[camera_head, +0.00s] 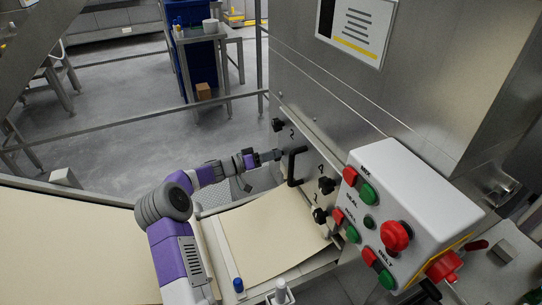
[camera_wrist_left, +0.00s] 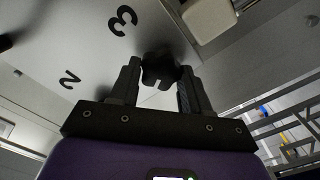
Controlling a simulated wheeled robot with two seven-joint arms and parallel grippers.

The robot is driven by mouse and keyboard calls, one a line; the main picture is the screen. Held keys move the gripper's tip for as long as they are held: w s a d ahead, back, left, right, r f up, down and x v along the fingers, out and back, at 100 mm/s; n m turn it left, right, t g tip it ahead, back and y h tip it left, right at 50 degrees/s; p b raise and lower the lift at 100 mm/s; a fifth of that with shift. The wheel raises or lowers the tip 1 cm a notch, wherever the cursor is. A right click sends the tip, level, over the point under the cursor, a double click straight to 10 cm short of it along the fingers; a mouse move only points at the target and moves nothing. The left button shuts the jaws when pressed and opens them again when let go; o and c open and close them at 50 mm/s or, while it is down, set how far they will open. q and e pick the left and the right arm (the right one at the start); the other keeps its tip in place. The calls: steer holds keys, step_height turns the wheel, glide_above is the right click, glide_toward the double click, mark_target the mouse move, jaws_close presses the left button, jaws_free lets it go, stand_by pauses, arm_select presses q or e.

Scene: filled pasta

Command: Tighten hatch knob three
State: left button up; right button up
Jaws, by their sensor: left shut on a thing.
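My left gripper (camera_head: 272,156) reaches the steel hatch panel (camera_head: 311,150) from the left. In the left wrist view its two fingers (camera_wrist_left: 159,74) stand on either side of a dark lobed knob (camera_wrist_left: 158,68) beside the printed "3", and are shut on it. In the head view that knob is mostly hidden by the gripper. The hatch's black handle (camera_head: 292,168) stands just right of the fingertips. Another black knob (camera_head: 278,125) sits above, by the "2". My right gripper is not in view.
More black knobs (camera_head: 326,185) sit lower on the panel. A white control box (camera_head: 410,205) with red and green buttons juts out at right. A pale dough sheet (camera_head: 265,235) lies below the arm. A rail crosses behind.

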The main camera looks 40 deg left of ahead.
arm_select(q)
steer(key=m, duration=0.4)
steer(key=shift+m, duration=0.4)
stand_by(0.4)
steer(key=o, duration=1)
steer(key=shift+s, duration=0.1)
steer(key=shift+o, duration=0.2)
steer(key=p+v, duration=0.1)
steer(key=v, duration=0.6)
steer(key=shift+s+p, duration=0.25)
steer(key=shift+p, duration=0.1)
steer(key=shift+a+r, duration=0.1)
steer(key=shift+r, duration=0.05)
